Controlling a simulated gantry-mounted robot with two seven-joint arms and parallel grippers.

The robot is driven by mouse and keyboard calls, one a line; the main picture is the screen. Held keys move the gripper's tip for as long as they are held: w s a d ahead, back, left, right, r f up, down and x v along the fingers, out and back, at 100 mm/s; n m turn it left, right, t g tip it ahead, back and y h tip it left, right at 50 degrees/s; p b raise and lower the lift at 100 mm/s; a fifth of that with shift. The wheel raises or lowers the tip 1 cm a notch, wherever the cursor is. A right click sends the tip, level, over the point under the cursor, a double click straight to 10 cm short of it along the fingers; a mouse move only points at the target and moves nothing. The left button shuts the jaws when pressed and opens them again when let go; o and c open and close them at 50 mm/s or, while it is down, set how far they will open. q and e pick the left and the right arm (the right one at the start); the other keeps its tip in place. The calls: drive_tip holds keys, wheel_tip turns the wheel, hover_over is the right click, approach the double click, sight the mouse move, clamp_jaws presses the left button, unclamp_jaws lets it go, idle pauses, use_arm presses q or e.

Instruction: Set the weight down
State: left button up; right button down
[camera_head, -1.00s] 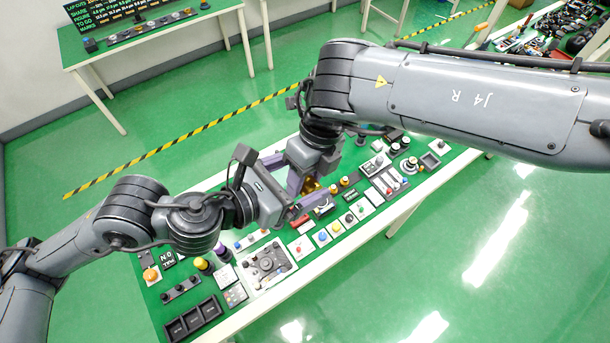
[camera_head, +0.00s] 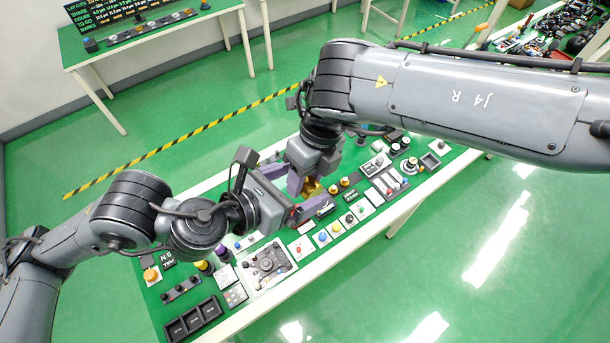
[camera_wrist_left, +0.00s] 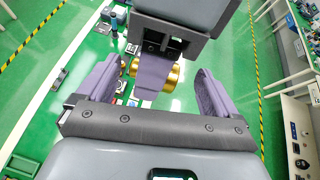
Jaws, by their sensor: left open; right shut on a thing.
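A brass-gold weight (camera_head: 311,187) is held in my right gripper (camera_head: 307,184), above the green-topped table near its middle. In the left wrist view the weight (camera_wrist_left: 172,76) shows gold on both sides of a purple finger of my right gripper (camera_wrist_left: 153,74). My left gripper (camera_head: 300,195) is open, its two purple fingers either side of the weight and my right gripper's finger. It also shows in the left wrist view (camera_wrist_left: 157,85), with gaps between its fingers and the weight. The weight's underside is hidden, and I cannot tell its height above the table.
The table holds a joystick panel (camera_head: 267,263), black trays (camera_head: 193,319), coloured button boxes (camera_head: 323,237), a knob row (camera_head: 181,289) and more gold weights (camera_head: 344,182) right of the grippers. Another table (camera_head: 150,45) stands at the back left. The table top is crowded.

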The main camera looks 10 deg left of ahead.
use_arm(q)
drive_tip(key=s+f+n+y, duration=0.2)
drive_tip(key=s+f+n, duration=0.3)
drive_tip(key=f+n, duration=0.45)
use_arm(e)
drive_tip(key=shift+d, duration=0.1)
use_arm(q)
drive_tip(key=s+a+f+n+g+y, duration=0.2)
drive_tip(key=s+a+f+n, duration=0.3)
drive_tip(key=n, duration=1)
drive_tip(key=s+a+f+n+g+y, duration=0.3)
drive_tip(key=s+a+f+n, duration=0.3)
drive_tip(key=a+f+n, duration=0.4)
drive_tip(key=n+g, duration=0.1)
drive_tip(key=n, duration=0.5)
drive_tip(key=shift+f, duration=0.4)
use_arm(e)
drive_tip(key=s+d+f+n+h, duration=0.1)
drive_tip(key=d+f+n, duration=0.3)
drive_tip(key=d, duration=0.9)
drive_tip(key=s+d+f+n+h, duration=0.1)
drive_tip(key=d+f+n+h, duration=0.2)
drive_tip(key=d+n, duration=0.8)
drive_tip(key=shift+d+f+n, duration=0.3)
drive_tip(key=shift+d+f, duration=0.05)
drive_tip(key=shift+d, duration=0.75)
